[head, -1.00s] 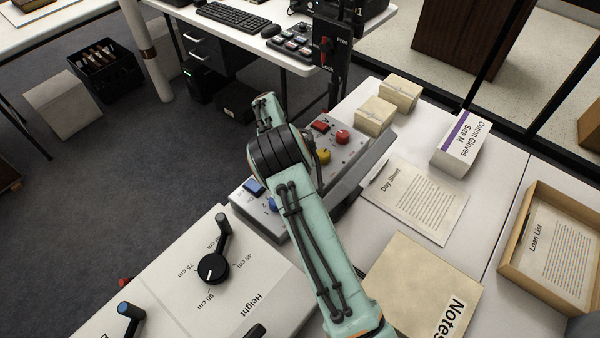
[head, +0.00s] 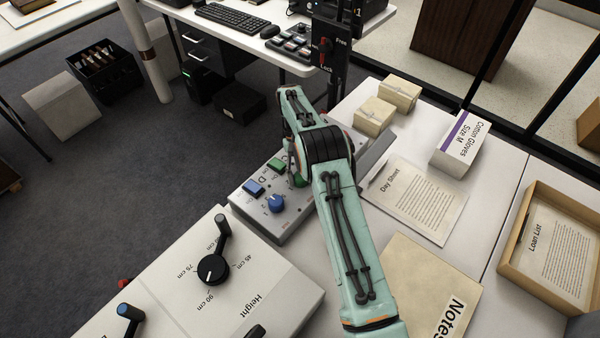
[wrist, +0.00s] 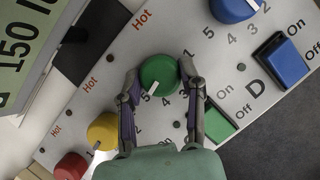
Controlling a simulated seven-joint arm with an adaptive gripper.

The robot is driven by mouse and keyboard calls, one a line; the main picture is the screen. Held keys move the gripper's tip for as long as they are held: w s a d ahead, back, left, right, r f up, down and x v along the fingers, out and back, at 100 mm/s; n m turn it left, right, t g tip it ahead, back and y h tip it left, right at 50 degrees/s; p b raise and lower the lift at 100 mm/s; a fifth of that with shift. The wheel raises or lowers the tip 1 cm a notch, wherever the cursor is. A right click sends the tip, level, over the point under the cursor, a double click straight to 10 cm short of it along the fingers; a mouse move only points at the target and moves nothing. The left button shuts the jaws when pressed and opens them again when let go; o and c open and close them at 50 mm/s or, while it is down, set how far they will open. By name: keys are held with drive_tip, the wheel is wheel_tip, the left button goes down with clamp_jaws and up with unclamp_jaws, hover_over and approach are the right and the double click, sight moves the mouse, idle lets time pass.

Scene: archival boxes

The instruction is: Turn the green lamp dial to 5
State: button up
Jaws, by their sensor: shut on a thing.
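The green dial (wrist: 160,72) sits on the grey control panel (wrist: 105,75) in the middle of the wrist view. Its white pointer mark is toward the lower left, close to the printed 5. My gripper (wrist: 158,77) is shut on the green dial, with one finger on each side. In the head view a little of the green dial (head: 298,181) shows beside my arm; my fingers are mostly hidden there. The green On/Off switch (wrist: 219,124) is just right of my right finger in the wrist view.
A yellow dial (wrist: 102,131) and a red dial (wrist: 71,166) lie to the lower left. A blue dial (wrist: 232,9) and blue switch (wrist: 281,60) lie to the right. In the head view, small boxes (head: 374,115) stand behind the panel and a day sheet (head: 411,201) lies right.

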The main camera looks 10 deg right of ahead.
drive_tip(key=shift+f+m, duration=0.1)
drive_tip(key=shift+m, duration=0.2)
drive_tip(key=o, duration=1.2)
drive_tip(key=shift+c, duration=0.2)
drive_tip(key=v, duration=0.6)
drive_tip(key=shift+w, duration=0.1)
drive_tip(key=shift+w+r, duration=0.2)
drive_tip(key=shift+r, duration=0.55)
